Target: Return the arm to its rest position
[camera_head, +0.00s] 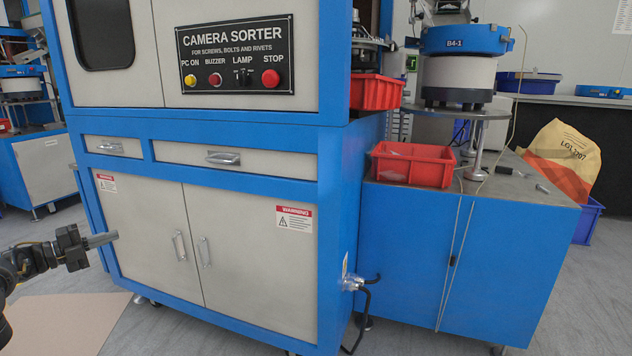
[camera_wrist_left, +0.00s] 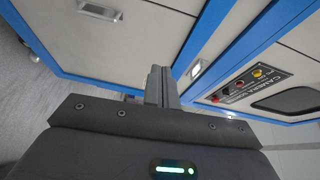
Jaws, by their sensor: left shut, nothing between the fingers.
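My left gripper (camera_head: 103,240) is at the left edge of the head view, in front of the camera sorter's lower cabinet. Its fingers are shut with nothing between them and point to the right. In the left wrist view the closed fingers (camera_wrist_left: 161,86) stick out toward the machine, apart from any object. The camera sorter (camera_head: 235,135) is a blue and cream machine with a black control panel (camera_head: 236,54); the panel also shows in the left wrist view (camera_wrist_left: 250,84). My right gripper is not in view.
The sorter's cabinet doors (camera_head: 250,250) and drawers (camera_head: 235,160) are closed. Right of it, a blue cabinet (camera_head: 500,250) carries a red bin (camera_head: 412,165) and a bowl feeder (camera_head: 465,40). A cable (camera_head: 362,310) hangs at the sorter's side. A brown mat (camera_head: 65,322) lies on the floor, lower left.

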